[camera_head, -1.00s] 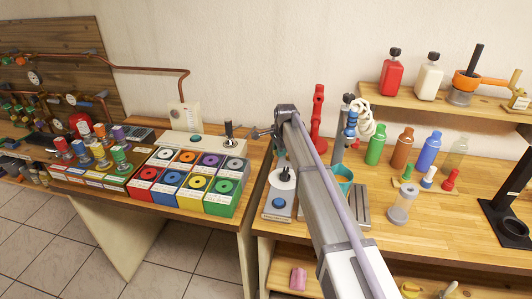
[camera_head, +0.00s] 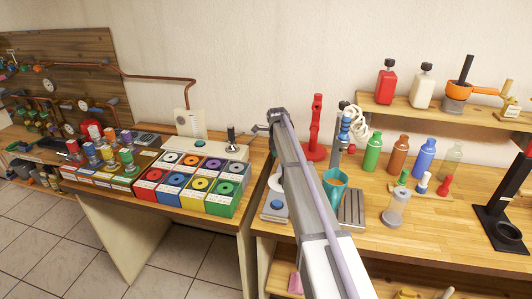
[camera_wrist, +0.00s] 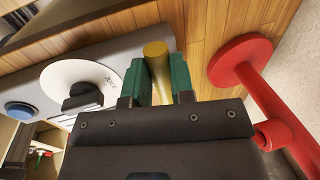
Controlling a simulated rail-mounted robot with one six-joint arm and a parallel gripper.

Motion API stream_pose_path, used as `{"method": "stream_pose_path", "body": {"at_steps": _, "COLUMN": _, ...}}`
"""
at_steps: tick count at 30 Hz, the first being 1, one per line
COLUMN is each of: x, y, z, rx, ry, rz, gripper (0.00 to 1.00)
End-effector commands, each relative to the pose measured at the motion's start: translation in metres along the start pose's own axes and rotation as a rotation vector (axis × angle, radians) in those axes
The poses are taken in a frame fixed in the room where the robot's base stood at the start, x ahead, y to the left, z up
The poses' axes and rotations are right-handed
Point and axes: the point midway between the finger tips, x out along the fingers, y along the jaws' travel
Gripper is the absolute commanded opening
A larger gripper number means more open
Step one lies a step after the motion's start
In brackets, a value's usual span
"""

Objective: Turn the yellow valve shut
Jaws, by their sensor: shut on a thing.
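In the wrist view my gripper (camera_wrist: 164,68) has its green-padded fingers closed on a brass-yellow cylinder (camera_wrist: 156,52). I cannot tell whether this is a valve part or a loose piece. The cylinder is beside a grey unit with a white disc and black knob (camera_wrist: 84,94). In the head view my gripper (camera_head: 262,128) is small, near the far edge of the right bench; its fingers are not clear there. A wooden board (camera_head: 75,50) at far left carries pipes, gauges and small coloured valve handles. I cannot pick out a yellow valve with certainty.
A red stand (camera_wrist: 240,62) is close right of my gripper in the wrist view. Coloured boxes (camera_head: 222,194) and colour-topped tools (camera_head: 108,153) fill the left bench. A teal cup (camera_head: 335,188) and several bottles (camera_head: 424,155) are on the right bench. A gap separates the benches.

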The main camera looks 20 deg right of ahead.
Motion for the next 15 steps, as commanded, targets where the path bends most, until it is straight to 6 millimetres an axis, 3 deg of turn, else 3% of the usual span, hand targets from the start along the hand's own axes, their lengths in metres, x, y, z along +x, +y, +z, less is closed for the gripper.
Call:
{"method": "stream_pose_path", "body": {"at_steps": 12, "x": 0.0003, "y": -0.0013, "z": -0.0029, "rx": 0.012, "ry": 0.002, "rz": 0.000, "gripper": 0.00}}
{"method": "stream_pose_path", "body": {"at_steps": 13, "x": 0.0003, "y": -0.0014, "z": -0.0029, "rx": 0.012, "ry": 0.002, "rz": 0.000, "gripper": 0.26}}
{"method": "stream_pose_path", "body": {"at_steps": 15, "x": 0.0003, "y": -0.0014, "z": -0.0028, "rx": 0.012, "ry": 0.002, "rz": 0.000, "gripper": 0.32}}
